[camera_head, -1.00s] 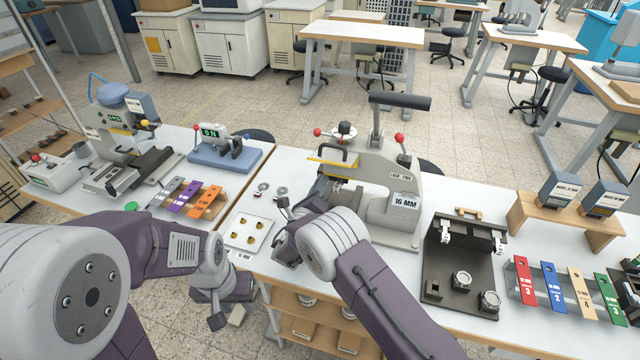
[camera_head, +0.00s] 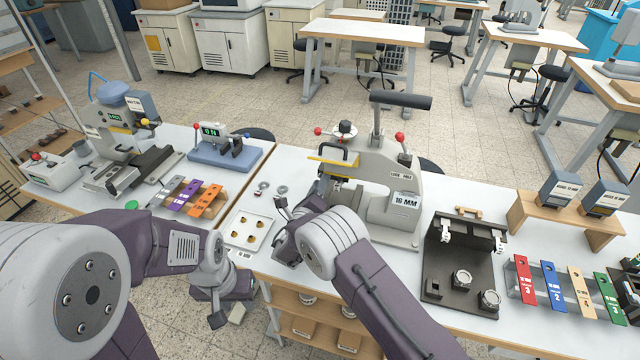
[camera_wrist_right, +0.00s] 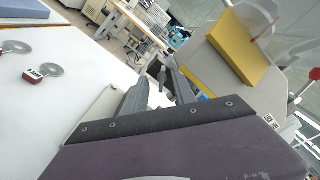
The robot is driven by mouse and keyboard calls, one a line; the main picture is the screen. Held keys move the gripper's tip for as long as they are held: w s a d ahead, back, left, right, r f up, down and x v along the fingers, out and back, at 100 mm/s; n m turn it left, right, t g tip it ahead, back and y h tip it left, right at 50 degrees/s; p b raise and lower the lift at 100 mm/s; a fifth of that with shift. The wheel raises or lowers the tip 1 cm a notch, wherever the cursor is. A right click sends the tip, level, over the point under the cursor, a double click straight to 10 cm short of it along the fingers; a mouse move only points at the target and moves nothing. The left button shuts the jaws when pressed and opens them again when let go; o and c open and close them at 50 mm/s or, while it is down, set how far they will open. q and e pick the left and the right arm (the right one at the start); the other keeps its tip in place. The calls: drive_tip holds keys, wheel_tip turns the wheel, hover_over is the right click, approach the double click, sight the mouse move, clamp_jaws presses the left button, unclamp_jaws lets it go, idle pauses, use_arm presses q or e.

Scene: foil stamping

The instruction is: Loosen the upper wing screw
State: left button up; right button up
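The grey press (camera_head: 405,165) with the yellow plate (camera_head: 330,161) stands at the middle of the table. My right gripper (camera_head: 318,190) is at its left side, its fingers mostly hidden by my own arm in the head view. In the right wrist view my right gripper (camera_wrist_right: 158,76) has its two fingers apart. A small dark grey piece, apparently the wing screw (camera_wrist_right: 162,78), shows between the fingertips; whether they touch it I cannot tell. The yellow plate (camera_wrist_right: 238,45) is beside it. My left gripper (camera_head: 226,316) hangs low in front of the table, with its fingers apart and empty.
A white tray (camera_head: 238,235) with several brass pieces lies left of my right wrist. A dark fixture (camera_head: 440,275) and coloured strips (camera_head: 555,285) are at the right. A blue-based gauge (camera_head: 225,155) stands behind left.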

drive_tip(key=shift+r, duration=0.25)
idle(0.3)
